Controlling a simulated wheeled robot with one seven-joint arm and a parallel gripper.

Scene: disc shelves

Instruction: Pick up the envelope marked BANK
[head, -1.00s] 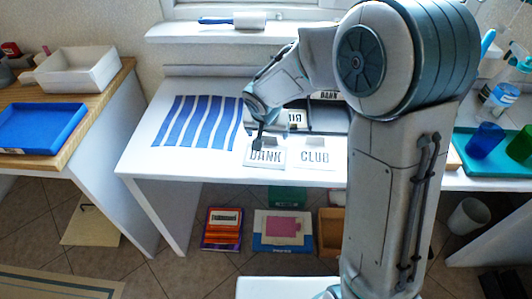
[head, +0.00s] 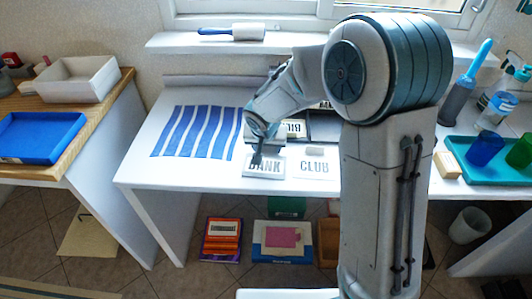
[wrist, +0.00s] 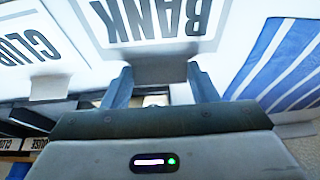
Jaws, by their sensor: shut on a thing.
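The white envelope marked BANK (head: 264,166) is at the front edge of the white table. In the wrist view its large lettering fills the top middle, upside down (wrist: 165,15). My gripper (head: 257,157) is at its back edge. In the wrist view the two fingers of my gripper (wrist: 160,86) are on either side of a grey block (wrist: 160,70) at the envelope's edge, and are shut on it. I cannot tell whether the envelope is clear of the table.
A like envelope marked CLUB (head: 314,168) lies close to the right. A dark sorter with labels (head: 322,125) stands behind, partly hidden by my arm. A blue-striped cloth (head: 193,132) lies to the left. A teal tray (head: 470,172) with cups is at the right.

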